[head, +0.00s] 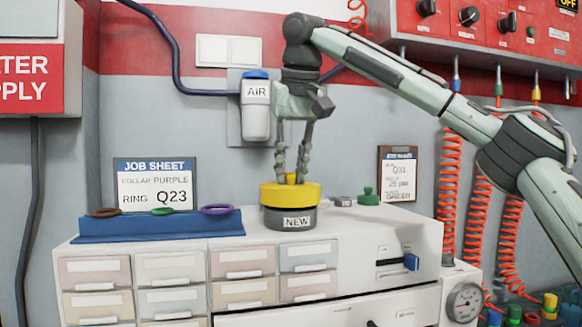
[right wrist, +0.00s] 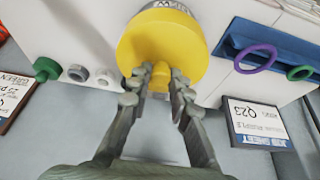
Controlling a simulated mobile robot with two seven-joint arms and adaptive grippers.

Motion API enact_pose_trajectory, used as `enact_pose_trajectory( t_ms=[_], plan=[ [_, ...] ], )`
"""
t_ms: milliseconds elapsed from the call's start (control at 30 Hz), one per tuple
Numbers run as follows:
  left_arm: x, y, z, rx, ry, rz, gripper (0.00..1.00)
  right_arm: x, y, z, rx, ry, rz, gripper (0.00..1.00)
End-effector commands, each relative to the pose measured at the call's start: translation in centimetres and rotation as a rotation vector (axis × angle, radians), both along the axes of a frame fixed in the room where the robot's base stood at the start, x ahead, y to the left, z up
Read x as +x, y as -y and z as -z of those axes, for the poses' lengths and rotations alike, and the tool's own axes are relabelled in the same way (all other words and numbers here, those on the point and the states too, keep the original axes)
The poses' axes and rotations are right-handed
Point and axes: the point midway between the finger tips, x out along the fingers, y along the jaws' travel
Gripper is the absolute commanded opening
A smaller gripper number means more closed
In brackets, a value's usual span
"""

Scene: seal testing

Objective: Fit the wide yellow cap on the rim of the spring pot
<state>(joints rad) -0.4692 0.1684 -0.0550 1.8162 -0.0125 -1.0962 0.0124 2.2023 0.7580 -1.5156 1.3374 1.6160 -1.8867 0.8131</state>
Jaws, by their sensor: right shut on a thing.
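The wide yellow cap (head: 290,194) is level on top of a short dark grey pot (head: 271,219) labelled NEW, on the white cabinet top. I cannot tell whether it is pressed fully down on the rim. My right gripper (head: 292,177) points down from above, shut on the small yellow knob at the cap's centre. In the right wrist view the fingertips (right wrist: 161,78) are on either side of the knob, and the cap (right wrist: 150,43) hides most of the pot (right wrist: 173,4). My left gripper is not in view.
A blue rack (head: 160,227) with brown, green and purple rings stands to the left, before a job sheet (head: 155,185) reading Q23. A green knobbed part (head: 368,197) and small grey parts (head: 342,201) lie to the right. A second sheet (head: 397,174) stands behind.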

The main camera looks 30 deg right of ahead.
Motion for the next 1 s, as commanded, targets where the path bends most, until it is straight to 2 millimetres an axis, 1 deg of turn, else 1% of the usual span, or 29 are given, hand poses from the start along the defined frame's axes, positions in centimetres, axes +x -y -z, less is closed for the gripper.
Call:
enact_pose_trajectory(
  t_ms=[800, 833, 1000],
  plan=[
    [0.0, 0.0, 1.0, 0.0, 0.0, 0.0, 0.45, 0.0, 0.0, 1.9, 0.0, -0.001, 0.0, 0.0],
    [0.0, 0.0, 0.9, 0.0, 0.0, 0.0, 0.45, 0.0, 0.0, 1.9, 0.0, -0.001, 0.0, 0.2],
    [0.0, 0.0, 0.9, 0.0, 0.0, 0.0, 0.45, 0.0, 0.0, 1.8, 0.0, 0.0, 0.0, 0.41]
  ],
)
